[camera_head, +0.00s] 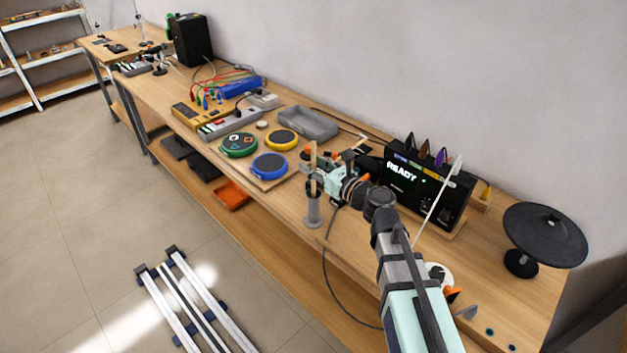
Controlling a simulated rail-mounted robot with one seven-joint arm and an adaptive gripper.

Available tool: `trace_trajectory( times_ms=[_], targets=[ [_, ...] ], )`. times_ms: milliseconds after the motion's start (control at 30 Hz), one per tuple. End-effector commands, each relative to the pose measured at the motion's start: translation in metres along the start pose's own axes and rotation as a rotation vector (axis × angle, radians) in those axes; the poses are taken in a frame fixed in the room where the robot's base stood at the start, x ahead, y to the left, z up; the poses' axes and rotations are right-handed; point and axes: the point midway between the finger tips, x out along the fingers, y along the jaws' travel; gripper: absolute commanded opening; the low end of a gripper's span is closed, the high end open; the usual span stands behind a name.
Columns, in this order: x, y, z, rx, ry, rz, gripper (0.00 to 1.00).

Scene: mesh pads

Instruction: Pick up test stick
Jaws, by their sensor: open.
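A thin tan stick (313,160), which looks like the test stick, stands upright in a grey cylindrical holder (313,212) near the bench's front edge. My gripper (320,184) is open, reaching in from the right at the height of the stick's lower part, just above the holder. The fingers are small and dark here, and I cannot tell whether the stick is between them or only beside them. The stick's top is clear above the gripper.
A black device reading READY (404,176) stands behind my arm, with a slanted white rod (438,205) before it. Round green, yellow and blue pads (269,166) and a grey tray (308,123) lie left of and behind the holder. A black disc stand (544,236) is at right.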

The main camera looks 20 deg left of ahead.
Motion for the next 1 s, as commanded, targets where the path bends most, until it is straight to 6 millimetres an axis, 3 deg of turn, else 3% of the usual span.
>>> trace_trajectory(
  times_ms=[67, 167, 200, 667, 1000],
  targets=[
    [0.0, 0.0, 0.0, 0.0, 0.0, 0.0, 0.4],
    [-0.001, 0.0, 0.0, 0.0, 0.0, 0.0, 0.05],
    [-0.001, 0.0, 0.0, 0.0, 0.0, 0.0, 0.0],
    [-0.001, 0.0, 0.002, 0.001, -0.001, 0.0, 0.0],
    [-0.001, 0.0, 0.026, -0.001, -0.002, 0.001, 0.0]
  ],
)
